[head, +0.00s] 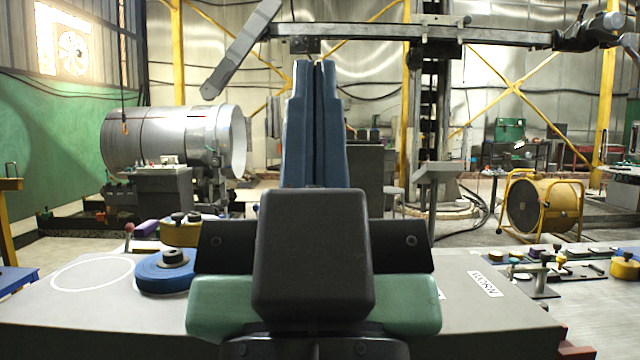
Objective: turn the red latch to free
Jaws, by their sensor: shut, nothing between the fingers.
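My gripper (317,66) points up and away in the middle of the head view, with its two long blue fingers together and only a thin dark line between them. Nothing shows between the fingertips. I cannot make out a red latch for certain. A small reddish knob on a short post (129,229) stands at the far left of the grey bench, but I cannot tell if it is a latch. My gripper is well to the right of this knob. My dark gripper body and green arm parts hide the middle of the bench.
The grey bench (75,310) holds a blue disc (165,272) and a yellow disc (181,233) at left. At right are a small clamp-like fixture (540,275) and another yellow disc (625,266). A metal boom (420,32) crosses above. A large steel cylinder (165,138) and a yellow fan (545,207) stand behind.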

